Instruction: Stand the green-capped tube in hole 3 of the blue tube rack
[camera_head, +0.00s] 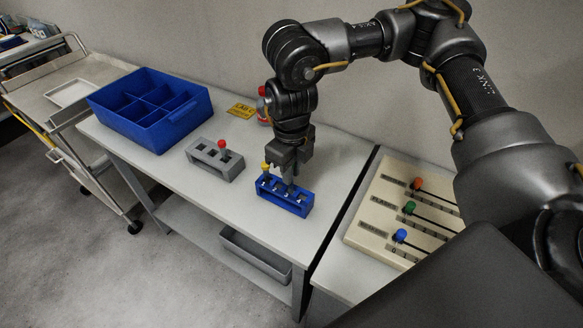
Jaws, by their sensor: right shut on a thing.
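The blue tube rack (297,208) stands near the front edge of the white table, with a row of holes along its top. A yellow-capped tube (265,167) stands at its left end. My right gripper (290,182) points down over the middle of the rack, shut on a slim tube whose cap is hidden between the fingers. No green cap shows anywhere else, so I take it as the green-capped tube. Its lower end is at the rack's top; I cannot tell which hole it is at or how deep. My left gripper is not in view.
A grey rack (207,164) with a red-capped tube (223,145) stands to the left. Behind it are a blue divided bin (183,122), a yellow sign (241,111) and a red-topped bottle (263,108). A beige slider panel (365,220) is at right.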

